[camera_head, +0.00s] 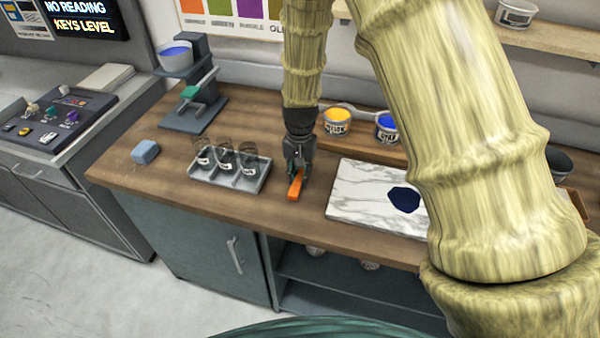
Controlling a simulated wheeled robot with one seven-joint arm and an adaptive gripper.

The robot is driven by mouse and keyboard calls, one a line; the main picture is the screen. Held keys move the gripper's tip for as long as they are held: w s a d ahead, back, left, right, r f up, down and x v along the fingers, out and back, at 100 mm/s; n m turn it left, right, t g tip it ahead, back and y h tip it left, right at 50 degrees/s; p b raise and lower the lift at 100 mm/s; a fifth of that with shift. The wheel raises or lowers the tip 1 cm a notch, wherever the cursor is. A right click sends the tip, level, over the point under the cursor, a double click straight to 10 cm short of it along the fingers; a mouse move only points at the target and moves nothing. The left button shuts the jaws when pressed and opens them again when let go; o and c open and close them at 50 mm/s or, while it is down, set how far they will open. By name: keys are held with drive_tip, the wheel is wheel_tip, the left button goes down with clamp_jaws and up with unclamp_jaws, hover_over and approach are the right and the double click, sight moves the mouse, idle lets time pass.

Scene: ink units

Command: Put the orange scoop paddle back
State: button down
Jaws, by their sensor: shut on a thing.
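My gripper (299,161) points down over the wooden counter. It is shut on the orange scoop paddle (294,190), a small bright orange piece showing below and between the fingers. The paddle is at or just above the counter, between the grey jar tray and the marble slab; I cannot tell whether it touches the wood. The upper part of the paddle is hidden by the fingers.
The grey tray (247,184) with glass jars stands to the left. The marble slab (345,208) with a dark blue patch (404,199) lies to the right. Ink tubs, one yellow (337,121) and one blue (387,126), stand behind. A blue block (145,152) sits far left.

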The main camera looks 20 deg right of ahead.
sight(301, 175)
drive_tip(key=shift+s, duration=0.1)
drive_tip(key=c, duration=1.3)
unclamp_jaws()
drive_tip(key=shift+f, duration=0.15)
drive_tip(key=shift+r+b, duration=1.7)
drive_tip(key=shift+r, duration=4.5)
drive_tip(key=shift+d, duration=0.15)
